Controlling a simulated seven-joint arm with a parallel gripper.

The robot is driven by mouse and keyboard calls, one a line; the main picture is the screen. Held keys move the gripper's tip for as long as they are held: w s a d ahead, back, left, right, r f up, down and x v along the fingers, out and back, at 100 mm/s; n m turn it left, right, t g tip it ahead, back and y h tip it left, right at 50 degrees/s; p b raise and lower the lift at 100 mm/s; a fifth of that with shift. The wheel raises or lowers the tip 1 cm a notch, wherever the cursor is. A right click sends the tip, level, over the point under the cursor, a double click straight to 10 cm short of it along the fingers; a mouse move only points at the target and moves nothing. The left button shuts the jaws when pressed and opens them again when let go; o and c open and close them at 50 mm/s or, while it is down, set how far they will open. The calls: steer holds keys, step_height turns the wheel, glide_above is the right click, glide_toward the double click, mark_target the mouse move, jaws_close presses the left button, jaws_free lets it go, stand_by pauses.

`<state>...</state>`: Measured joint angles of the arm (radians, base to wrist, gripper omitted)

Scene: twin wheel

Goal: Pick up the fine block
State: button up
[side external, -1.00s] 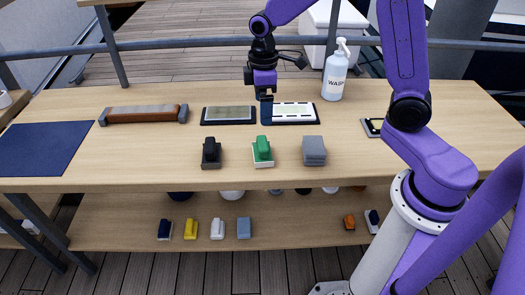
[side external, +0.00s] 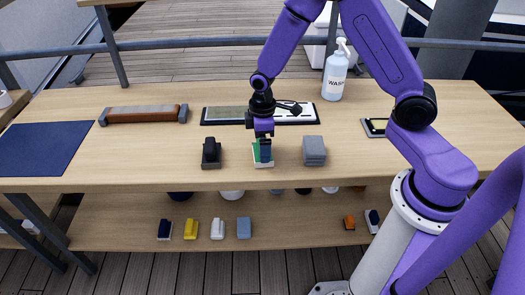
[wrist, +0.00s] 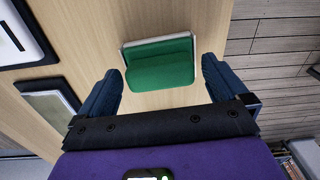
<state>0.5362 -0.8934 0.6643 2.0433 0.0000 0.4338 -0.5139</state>
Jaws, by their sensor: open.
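Three blocks stand in a row near the table's front edge: a black one (side external: 211,153), a green one with a pale base (side external: 257,160), and a grey one (side external: 314,151). No label shows which is the fine block. My gripper (side external: 264,156) points down at the green block and partly hides it in the side view. In the wrist view, the green block (wrist: 160,63) lies ahead between the two spread fingers of my gripper (wrist: 161,82), with clear gaps on both sides. The gripper is open and empty.
Behind the row are a flat grey plate (side external: 226,112) and a white plate (side external: 309,114), both on dark bases. A wash bottle (side external: 336,78) stands at the back. A long brown-sided stone (side external: 143,113) and a blue mat (side external: 42,149) lie left. Smaller blocks sit on the lower shelf.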

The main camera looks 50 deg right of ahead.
steer(key=shift+f, duration=1.15)
steer(key=c, duration=0.8)
steer(key=shift+r, duration=0.15)
steer(key=shift+r, duration=0.55)
steer(key=s+r, duration=0.4)
steer(key=s+d+r, duration=0.1)
steer(key=s+r, duration=0.2)
steer(key=s, duration=0.2)
steer(key=s+r, duration=0.4)
steer(key=s, duration=0.1)
steer(key=shift+d+r, duration=0.3)
steer(key=shift+r, duration=0.05)
